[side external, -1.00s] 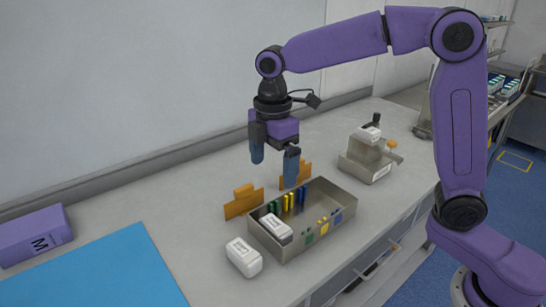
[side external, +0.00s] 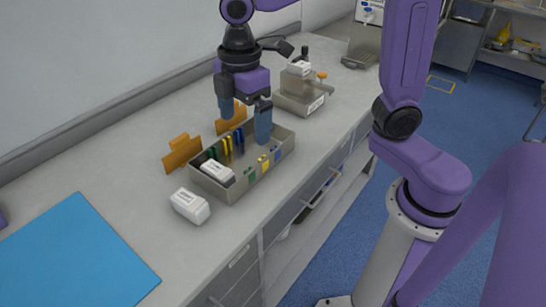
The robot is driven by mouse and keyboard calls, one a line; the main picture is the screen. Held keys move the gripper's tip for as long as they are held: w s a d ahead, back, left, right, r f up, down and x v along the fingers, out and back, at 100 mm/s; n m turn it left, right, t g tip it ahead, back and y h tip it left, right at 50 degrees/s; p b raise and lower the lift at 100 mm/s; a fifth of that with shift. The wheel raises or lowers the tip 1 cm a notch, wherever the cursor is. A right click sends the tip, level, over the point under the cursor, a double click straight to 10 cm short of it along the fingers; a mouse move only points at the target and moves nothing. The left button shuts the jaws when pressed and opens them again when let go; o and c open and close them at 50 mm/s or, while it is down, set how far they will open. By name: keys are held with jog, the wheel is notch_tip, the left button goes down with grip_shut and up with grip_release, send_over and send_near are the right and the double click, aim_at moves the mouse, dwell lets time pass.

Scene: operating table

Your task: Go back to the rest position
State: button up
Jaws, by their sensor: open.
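My gripper (side external: 245,122) is open, pointing down, with its two blue fingers apart and nothing seen between them. In the picture one finger overlaps the right end of the metal tray (side external: 213,189) and the other stands before the back orange piece. I cannot tell the height of the fingertips above the tray. The tray holds a white box (side external: 217,172) at its left end and a row of green, yellow and blue items (side external: 227,146).
Another white box (side external: 190,206) lies on the counter by the tray. Orange pieces (side external: 182,153) stand behind it. A metal stand with a white box (side external: 299,69) is beyond my gripper. A blue mat (side external: 75,255) lies at the front left.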

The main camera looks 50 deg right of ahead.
jog(key=s+d+f+m, duration=0.1)
jog(key=s+d+f, duration=0.1)
jog(key=s+d, duration=0.3)
jog(key=s+d+f+m, duration=0.2)
jog(key=s+d, duration=0.3)
jog(key=s, duration=0.8)
jog(key=shift+d+f+m, duration=0.2)
jog(key=shift+f+m, duration=0.1)
jog(key=shift+f, duration=0.55)
